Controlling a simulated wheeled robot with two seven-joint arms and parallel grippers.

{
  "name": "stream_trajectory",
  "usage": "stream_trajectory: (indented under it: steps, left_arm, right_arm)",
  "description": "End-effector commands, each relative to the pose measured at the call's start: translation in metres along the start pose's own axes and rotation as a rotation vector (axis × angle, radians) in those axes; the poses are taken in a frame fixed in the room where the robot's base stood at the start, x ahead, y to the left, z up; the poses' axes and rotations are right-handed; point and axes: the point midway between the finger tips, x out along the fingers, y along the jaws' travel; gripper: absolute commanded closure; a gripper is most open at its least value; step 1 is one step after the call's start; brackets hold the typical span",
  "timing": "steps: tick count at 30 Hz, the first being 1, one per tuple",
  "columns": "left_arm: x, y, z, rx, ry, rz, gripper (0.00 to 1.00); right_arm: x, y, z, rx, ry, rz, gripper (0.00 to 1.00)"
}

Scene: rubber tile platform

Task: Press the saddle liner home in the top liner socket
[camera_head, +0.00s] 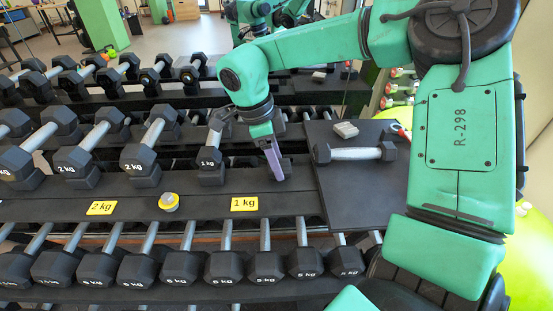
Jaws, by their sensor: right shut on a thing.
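My right gripper (275,172) reaches down to the top shelf of the dumbbell rack, just right of the dumbbell marked 1 kg (209,158). One purplish finger shows clearly. The gripper is shut on a dark piece, which I take for the saddle liner (286,171); it is mostly hidden behind the finger and blends into the black rack. It is low at the shelf, behind the yellow 1 kg label (244,204). The top liner socket is not clearly visible there, and I cannot tell how deep the liner sits. My left gripper is not in view.
A dark board (365,190) on the right bears a loose dumbbell (350,154) and a small beige block (345,129). A yellow-rimmed round object (169,201) sits on the shelf front beside the 2 kg label (101,208). Dumbbells crowd the left and the lower row (225,268).

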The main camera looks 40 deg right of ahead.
Motion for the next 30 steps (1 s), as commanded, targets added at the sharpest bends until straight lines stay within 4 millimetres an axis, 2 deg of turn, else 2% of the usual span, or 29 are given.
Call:
stream_trajectory:
  steps: [14,15,17,18,26,30]
  left_arm:
    - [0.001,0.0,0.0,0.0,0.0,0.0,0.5]
    - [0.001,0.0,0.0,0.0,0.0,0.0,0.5]
    - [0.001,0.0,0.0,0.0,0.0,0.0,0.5]
    - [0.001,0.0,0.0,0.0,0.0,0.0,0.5]
    - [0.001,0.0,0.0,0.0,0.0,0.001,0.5]
    - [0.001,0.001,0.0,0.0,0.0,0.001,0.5]
  right_arm:
    - [0.004,0.002,0.0,-0.002,0.003,0.008,1.0]
    - [0.004,0.002,0.0,-0.002,0.003,0.008,0.35]
    - [0.004,0.002,0.0,-0.002,0.003,0.008,0.12]
    - [0.003,0.002,0.0,-0.002,0.002,0.007,0.04]
    - [0.002,0.001,0.0,-0.001,0.002,0.004,0.04]
    - [-0.007,0.0,0.001,0.0,0.0,0.001,0.04]
